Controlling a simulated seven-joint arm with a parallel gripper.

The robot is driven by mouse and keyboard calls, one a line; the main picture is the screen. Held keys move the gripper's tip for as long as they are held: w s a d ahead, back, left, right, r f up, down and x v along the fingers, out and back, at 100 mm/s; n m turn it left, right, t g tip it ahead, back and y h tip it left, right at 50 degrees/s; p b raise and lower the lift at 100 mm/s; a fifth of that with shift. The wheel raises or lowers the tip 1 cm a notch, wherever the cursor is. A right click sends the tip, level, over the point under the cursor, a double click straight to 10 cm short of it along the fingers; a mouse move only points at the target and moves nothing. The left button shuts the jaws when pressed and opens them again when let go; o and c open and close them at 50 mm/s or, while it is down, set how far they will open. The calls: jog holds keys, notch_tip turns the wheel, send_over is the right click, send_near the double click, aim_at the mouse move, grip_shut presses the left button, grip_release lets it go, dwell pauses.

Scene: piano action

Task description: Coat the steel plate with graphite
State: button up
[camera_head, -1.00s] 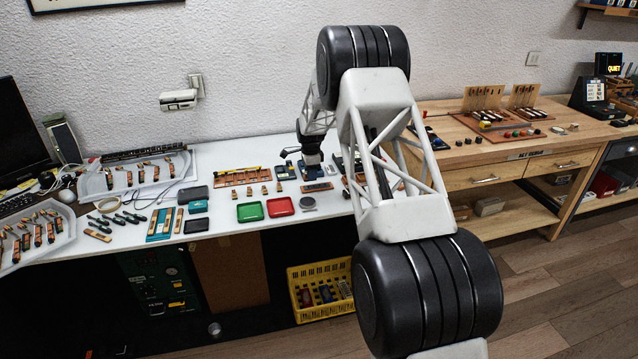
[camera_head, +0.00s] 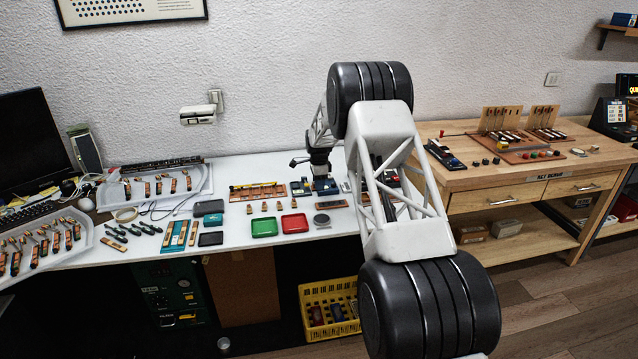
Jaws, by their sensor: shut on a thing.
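My gripper (camera_head: 321,176) is small and dark at the end of my arm, low over the back of the white bench. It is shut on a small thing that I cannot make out. A blue block-like item (camera_head: 326,188) is right below it; I cannot tell whether they touch. Small flat pieces lie around it, among them a brown board with a grey top (camera_head: 301,188). I cannot tell which piece is the steel plate or where the graphite is. My arm hides the bench just right of the gripper.
White trays of hammer parts (camera_head: 157,188) stand left. A yellow crate (camera_head: 331,330) is below the bench. A wooden workbench (camera_head: 500,190) stands right.

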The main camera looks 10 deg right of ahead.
send_over(319, 205)
jog(key=shift+w+f, duration=0.1)
jog(key=shift+f, duration=2.9)
jog(key=shift+d+f, duration=1.05)
jog(key=shift+c, duration=0.3)
jog(key=shift+d+r, duration=0.2)
jog(key=shift+d, duration=0.45)
jog(key=shift+c, duration=0.3)
jog(key=shift+d+f, duration=0.2)
jog(key=shift+d, duration=0.2)
jog(key=shift+d+r, duration=0.2)
jog(key=shift+d, duration=0.6)
jog(key=shift+d+f, duration=0.2)
jog(key=shift+d, duration=0.15)
jog(key=shift+d+r, duration=0.15)
jog(key=shift+d, duration=0.6)
jog(key=shift+d+f, duration=0.2)
jog(key=shift+d, duration=0.2)
jog(key=shift+d+r, duration=0.2)
jog(key=shift+d, duration=0.4)
jog(key=shift+d+f, duration=0.2)
jog(key=shift+d, duration=0.05)
jog(key=shift+d+r, duration=0.25)
jog(key=shift+d, duration=0.25)
jog(key=shift+d+f, duration=0.15)
jog(key=shift+d, duration=0.25)
jog(key=shift+a, duration=6.2)
jog(key=shift+r, duration=4.2)
